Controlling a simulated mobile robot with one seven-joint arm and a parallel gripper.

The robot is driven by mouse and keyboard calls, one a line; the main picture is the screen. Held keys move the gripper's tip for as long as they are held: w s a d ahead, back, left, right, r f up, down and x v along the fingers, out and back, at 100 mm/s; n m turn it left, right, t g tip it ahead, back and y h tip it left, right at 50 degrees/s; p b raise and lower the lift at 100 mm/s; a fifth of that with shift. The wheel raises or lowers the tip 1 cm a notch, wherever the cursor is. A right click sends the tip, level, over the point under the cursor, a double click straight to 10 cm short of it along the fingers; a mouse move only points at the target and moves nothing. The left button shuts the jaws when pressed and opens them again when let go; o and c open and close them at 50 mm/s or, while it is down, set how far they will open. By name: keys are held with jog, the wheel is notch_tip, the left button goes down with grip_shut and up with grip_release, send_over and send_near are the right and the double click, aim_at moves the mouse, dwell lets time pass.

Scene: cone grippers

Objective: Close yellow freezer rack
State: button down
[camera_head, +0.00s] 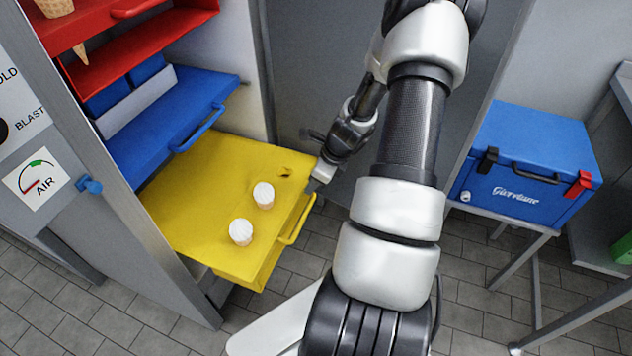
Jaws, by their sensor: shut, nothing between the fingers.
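The yellow freezer rack (200,193) is pulled out of the freezer at the lower left. Its yellow handle (298,222) is on the front edge, facing right. Two white, round-topped items stand on the rack: one (264,195) near its middle and one (240,232) nearer the front. A small hole shows near its far right corner. My gripper (316,186) is at the rack's far front corner, just by the upper end of the handle. It appears shut and empty; I cannot tell whether it touches the rack.
A blue rack (165,120) sticks out above the yellow one, with a red rack (120,55) above that. The open freezer's side panel (85,130) stands at left. A blue cooler box (530,160) rests on a metal table at right. Tiled floor lies below.

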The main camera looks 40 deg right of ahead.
aim_at(239, 177)
jog(key=x, duration=0.4)
jog(key=shift+b, duration=0.35)
jog(key=shift+w+a, duration=0.1)
jog(key=shift+w, duration=0.05)
jog(key=w+a+p, duration=0.1)
jog(key=w+a, duration=0.3)
jog(key=w, duration=0.2)
jog(key=w+a+p, duration=0.1)
jog(key=w+a, duration=0.3)
jog(key=w, duration=0.2)
jog(key=w+a+p, duration=0.1)
jog(key=w+a, duration=0.3)
jog(key=w, duration=0.2)
jog(key=shift+w+a+r, duration=0.1)
jog(key=shift+w+a, duration=0.05)
jog(key=shift+w, duration=0.05)
